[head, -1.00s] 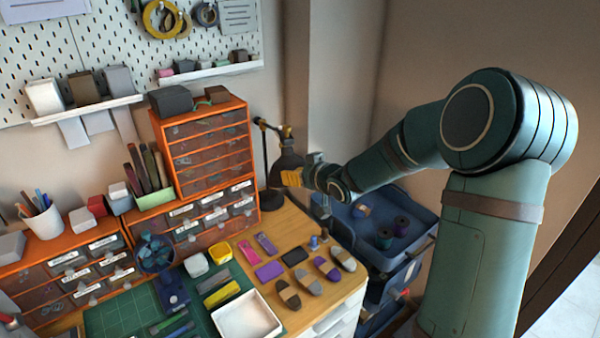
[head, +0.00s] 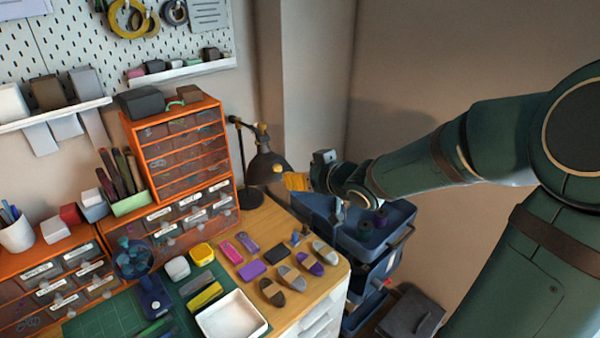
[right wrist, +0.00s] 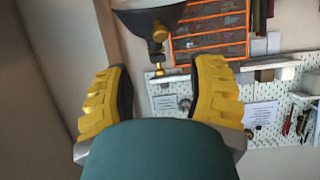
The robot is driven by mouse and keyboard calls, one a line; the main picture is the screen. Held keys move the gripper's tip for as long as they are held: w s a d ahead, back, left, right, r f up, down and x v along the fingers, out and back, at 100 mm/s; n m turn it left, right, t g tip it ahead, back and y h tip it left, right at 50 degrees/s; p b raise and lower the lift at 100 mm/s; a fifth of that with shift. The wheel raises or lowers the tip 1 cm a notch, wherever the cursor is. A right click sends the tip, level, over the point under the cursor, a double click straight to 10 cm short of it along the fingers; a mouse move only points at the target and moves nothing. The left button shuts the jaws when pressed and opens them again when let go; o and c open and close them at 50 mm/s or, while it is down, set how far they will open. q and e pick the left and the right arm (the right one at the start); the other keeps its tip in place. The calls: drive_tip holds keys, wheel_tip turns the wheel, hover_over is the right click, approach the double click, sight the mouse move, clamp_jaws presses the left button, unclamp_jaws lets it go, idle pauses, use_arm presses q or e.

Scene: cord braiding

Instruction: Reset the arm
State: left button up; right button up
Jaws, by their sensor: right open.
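My right arm comes in from the right in the head view. Its gripper (head: 297,182) has yellow fingers and hangs in the air just right of the black desk lamp (head: 267,167), above the blue cart. In the right wrist view the two yellow finger pads of the gripper (right wrist: 160,100) stand wide apart with nothing between them. The lamp's head (right wrist: 150,18) shows beyond them at the top of that view. My left gripper is not in view.
The wooden desk (head: 262,223) holds several small colored items and a white tray (head: 232,318). Orange drawer units (head: 180,150) stand at the back left. A blue cart (head: 390,221) with spools is right of the desk. A dark bin (head: 412,318) stands on the floor.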

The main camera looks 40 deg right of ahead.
idle(0.4)
drive_tip(key=w+a+f+g+y, duration=0.25)
drive_tip(key=a+f, duration=0.55)
drive_tip(key=f, duration=0.5)
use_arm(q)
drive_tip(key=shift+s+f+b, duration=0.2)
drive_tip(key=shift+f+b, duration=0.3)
use_arm(e)
drive_tip(key=s+a+f+m+g, duration=0.1)
drive_tip(key=s+a+f+g, duration=0.3)
drive_tip(key=s+a+f, duration=0.3)
drive_tip(key=s+a+f+g+y, duration=0.1)
drive_tip(key=s+a+f+g, duration=0.4)
drive_tip(key=s+a+f, duration=0.3)
drive_tip(key=a+f, duration=0.4)
drive_tip(key=f, duration=0.4)
drive_tip(key=shift+s+a+f+m, duration=0.2)
drive_tip(key=shift+f+m, duration=0.05)
drive_tip(key=shift+m, duration=0.15)
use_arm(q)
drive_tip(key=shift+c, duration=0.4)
